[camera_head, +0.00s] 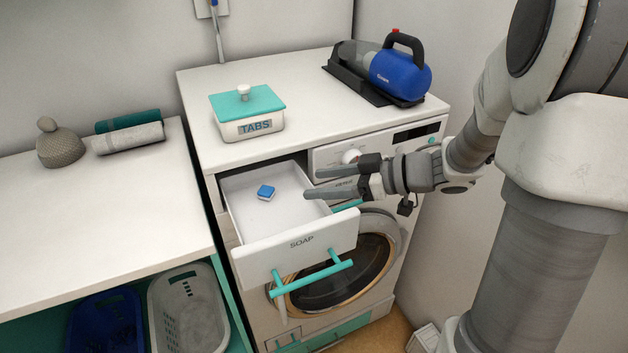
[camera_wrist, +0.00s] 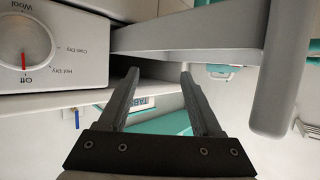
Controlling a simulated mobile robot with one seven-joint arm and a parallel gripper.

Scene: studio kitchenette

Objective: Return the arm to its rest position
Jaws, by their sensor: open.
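My gripper (camera_head: 312,184) is open and empty. In the head view its fingers point left, over the right side of the open soap drawer (camera_head: 243,225). In the wrist view my gripper (camera_wrist: 158,75) shows with its two fingers apart and nothing between them. A blue and white tab (camera_head: 266,192) lies on the drawer floor, apart from the fingers. The drawer has a teal handle (camera_head: 312,273) on its front. My arm reaches in from the right of the head view.
The washing machine's control dial (camera_wrist: 25,45) is close beside my gripper. On top stand a TABS box (camera_head: 247,115) with a teal lid and a blue handheld vacuum (camera_head: 400,75). A white counter (camera_head: 100,220) with rolled towels (camera_head: 130,138) stands left; baskets (camera_head: 187,310) sit below it.

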